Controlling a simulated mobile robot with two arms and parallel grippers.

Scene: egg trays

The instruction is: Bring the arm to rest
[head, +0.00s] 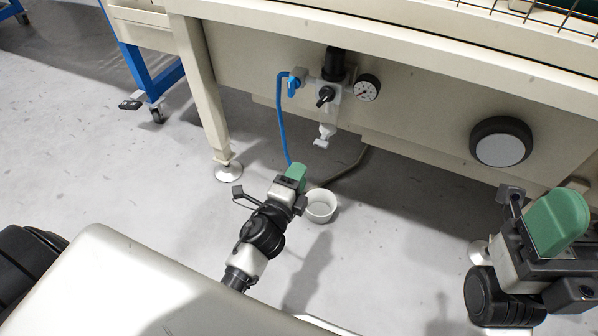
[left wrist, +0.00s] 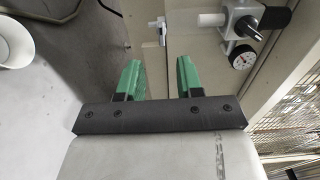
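My left gripper (head: 296,176) has green fingers and hangs over the floor in front of the bench, in the middle of the head view. In the left wrist view its two fingers (left wrist: 160,75) stand apart with nothing between them. My right gripper (head: 556,222) shows at the right edge of the head view, partly cut off. Only one green finger face shows clearly, so its opening cannot be told.
A beige bench (head: 430,50) with a pressure gauge (head: 367,87), valve and blue hose (head: 281,120) stands ahead. A white cup (head: 320,206) is on the floor by my left gripper. A round black-rimmed knob (head: 500,142) is on the bench front. Open floor lies left.

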